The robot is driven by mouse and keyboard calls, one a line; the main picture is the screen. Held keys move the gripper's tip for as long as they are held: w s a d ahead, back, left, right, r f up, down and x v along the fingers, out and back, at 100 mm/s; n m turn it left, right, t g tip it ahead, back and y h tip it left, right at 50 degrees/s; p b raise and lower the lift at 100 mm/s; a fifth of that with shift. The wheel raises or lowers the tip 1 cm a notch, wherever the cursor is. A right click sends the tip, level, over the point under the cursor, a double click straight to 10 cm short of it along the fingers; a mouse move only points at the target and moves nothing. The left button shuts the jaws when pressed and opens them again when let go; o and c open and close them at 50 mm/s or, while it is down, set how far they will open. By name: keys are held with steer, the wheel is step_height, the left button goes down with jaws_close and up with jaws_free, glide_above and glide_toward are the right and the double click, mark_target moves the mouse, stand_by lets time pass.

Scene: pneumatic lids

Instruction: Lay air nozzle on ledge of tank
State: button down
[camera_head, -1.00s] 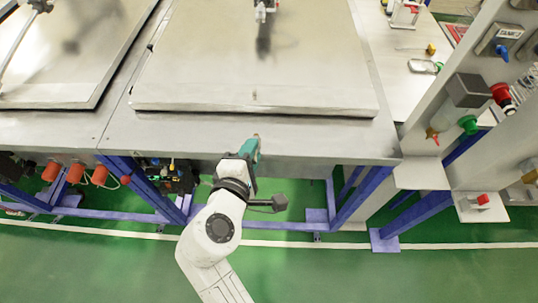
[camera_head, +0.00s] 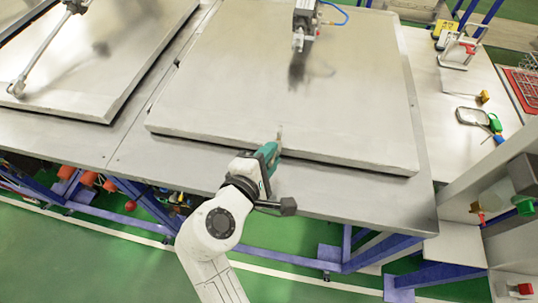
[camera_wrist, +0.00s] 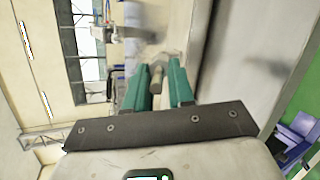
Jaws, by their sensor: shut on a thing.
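My gripper (camera_head: 274,147) has teal fingers shut on a small pale, roughly cylindrical piece, the air nozzle (camera_wrist: 155,80), which shows between the fingers in the wrist view. In the head view only a thin tip of the nozzle (camera_head: 280,132) sticks out past the fingers. The gripper is over the tank's metal ledge (camera_head: 350,193), at the front edge of the large grey lid (camera_head: 345,115). I cannot tell whether the nozzle touches the ledge or the lid.
A pneumatic cylinder (camera_head: 305,22) with a blue hose stands over the back of the lid. A second lid (camera_head: 60,75) lies at left. A side table (camera_head: 455,80) at right holds several small items. The ledge right of my gripper is clear.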

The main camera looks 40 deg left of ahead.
steer(key=shift+f+b, duration=2.85)
steer(key=shift+f, duration=0.1)
steer(key=shift+f+b, duration=0.9)
steer(key=shift+f, duration=0.75)
steer(key=c, duration=1)
jaws_free()
steer(key=shift+o, duration=0.6)
steer(key=shift+f, duration=0.15)
steer(key=shift+d+f, duration=0.1)
steer(key=shift+s, duration=0.1)
steer(key=p+v, duration=0.4)
steer(key=v, duration=0.3)
steer(key=shift+r, duration=0.25)
